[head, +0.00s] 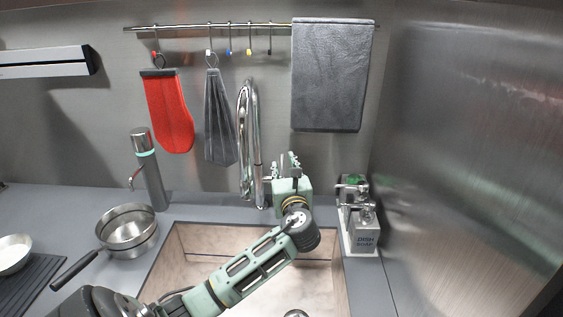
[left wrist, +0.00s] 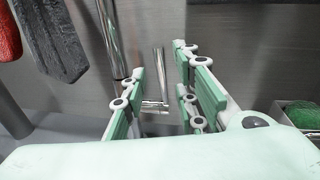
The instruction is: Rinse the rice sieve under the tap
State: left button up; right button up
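A round metal vessel with a long dark handle, which looks like the rice sieve (head: 126,230), sits on the counter left of the sink; I cannot make out any mesh. The tall chrome tap (head: 249,130) stands behind the sink (head: 165,262). My left gripper (head: 290,163) is raised beside the tap, to its right, with my forearm crossing over the sink. In the left wrist view the gripper (left wrist: 157,92) is open, and the tap's thin lever (left wrist: 160,72) shows between its fingers; contact is not clear. My right gripper is not in view.
A caddy with a dish soap bottle (head: 362,236) stands right of the sink. A metal dispenser (head: 150,172) stands behind the sieve. A white bowl (head: 12,254) and dark ribbed mat (head: 40,272) are far left. A red mitt (head: 169,112) and grey cloths hang from a rail.

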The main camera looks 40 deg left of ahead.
aim_at(282, 161)
pick_arm(q)
jog(key=x, duration=0.5)
jog(key=shift+p, duration=0.3)
jog(key=shift+c, duration=0.2)
jog(key=shift+d, duration=0.1)
grip_shut()
